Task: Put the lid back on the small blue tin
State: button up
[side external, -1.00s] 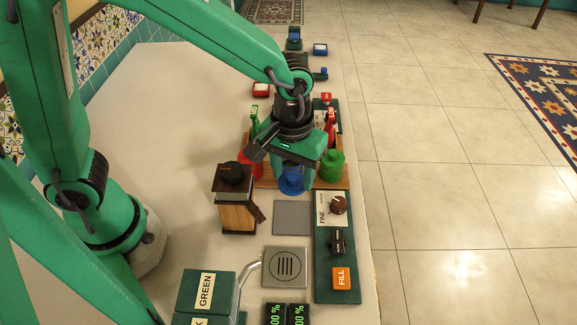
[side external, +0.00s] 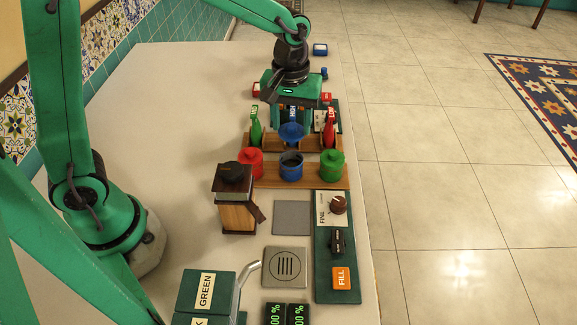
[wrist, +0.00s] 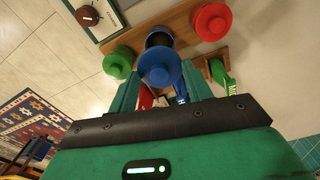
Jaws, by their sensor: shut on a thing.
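The small blue tin (side external: 291,168) stands open in the wooden rack, between the red tin and the green tin. Its dark inside shows. My gripper (side external: 291,122) is shut on the blue lid (side external: 291,132) and holds it behind and above the tin, apart from it. In the wrist view the lid (wrist: 159,64) is between my fingers and partly covers the open blue tin (wrist: 158,38).
The red tin (side external: 250,164) and green tin (side external: 332,166) are lidded. A green scoop (side external: 255,130) and a red scoop (side external: 330,130) stand in the rack behind. A wooden grinder (side external: 235,200) stands front left. A grey pad (side external: 292,218) lies in front.

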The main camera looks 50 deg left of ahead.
jog(key=shift+f, duration=0.1)
jog(key=shift+f, duration=3.1)
jog(key=shift+f, duration=0.15)
dwell(0.4)
jog(key=o, duration=1.5)
jog(key=shift+r, duration=0.2)
jog(key=shift+r, duration=3.35)
